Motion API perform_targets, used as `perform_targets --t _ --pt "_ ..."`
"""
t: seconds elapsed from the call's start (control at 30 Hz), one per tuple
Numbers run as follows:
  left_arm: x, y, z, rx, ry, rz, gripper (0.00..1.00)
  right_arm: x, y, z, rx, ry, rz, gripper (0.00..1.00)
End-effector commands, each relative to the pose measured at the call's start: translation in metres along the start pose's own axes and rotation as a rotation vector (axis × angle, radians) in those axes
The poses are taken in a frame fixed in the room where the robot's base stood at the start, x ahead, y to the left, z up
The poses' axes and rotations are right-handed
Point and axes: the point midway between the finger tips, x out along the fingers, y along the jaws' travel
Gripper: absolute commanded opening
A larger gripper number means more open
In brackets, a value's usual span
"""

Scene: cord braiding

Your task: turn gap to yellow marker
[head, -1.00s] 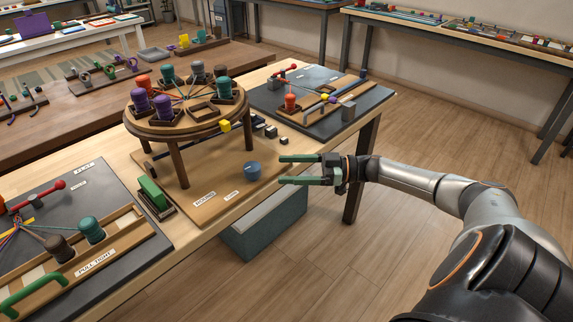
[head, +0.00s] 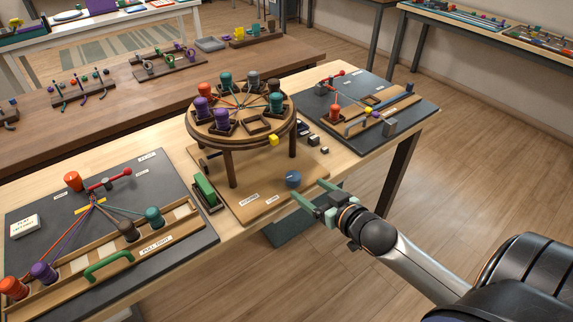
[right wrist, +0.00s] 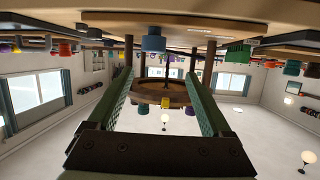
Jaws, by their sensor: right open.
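The round wooden braiding disc (head: 194,128) stands on legs with colored bobbins around its top and cords meeting at its center. One slot on the near side, the gap (head: 258,123), is empty. The yellow marker (head: 274,140) is at the disc's near right rim, slightly right of the gap. My right gripper (head: 313,193) is open and empty, low in front of the stand and apart from the disc, near the blue cup-like piece (head: 292,180). In the right wrist view, which looks inverted, the disc (right wrist: 165,88) shows between the open fingers (right wrist: 158,77). My left gripper is out of view.
A dark board (head: 190,205) with a green handle (head: 108,265) and bobbins lies at left. Another dark board (head: 415,110) is at right. A green block (head: 205,190) stands by the disc's legs, and small dark blocks (head: 313,141) lie right of it. Open floor is at right.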

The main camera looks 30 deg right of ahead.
Motion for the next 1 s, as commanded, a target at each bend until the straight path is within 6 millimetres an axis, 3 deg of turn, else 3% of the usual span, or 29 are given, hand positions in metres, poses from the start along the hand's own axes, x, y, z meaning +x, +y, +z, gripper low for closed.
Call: perform_targets --t 0.1,0.27,0.47,0.8,1.0 --pt "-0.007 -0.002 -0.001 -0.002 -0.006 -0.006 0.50 -0.017 0.005 -0.003 0.007 -0.055 0.048 0.83" --pt "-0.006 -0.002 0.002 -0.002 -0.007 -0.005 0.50 -0.015 0.008 0.000 0.006 -0.074 0.065 0.83" --pt "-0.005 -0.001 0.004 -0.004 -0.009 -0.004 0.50 0.011 0.010 0.001 0.005 -0.072 0.064 0.83" --pt "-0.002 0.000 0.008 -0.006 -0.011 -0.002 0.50 0.071 0.013 0.006 0.006 -0.071 0.063 0.83" --pt "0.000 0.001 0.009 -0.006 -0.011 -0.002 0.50 0.095 0.015 0.008 0.007 -0.072 0.063 0.83"
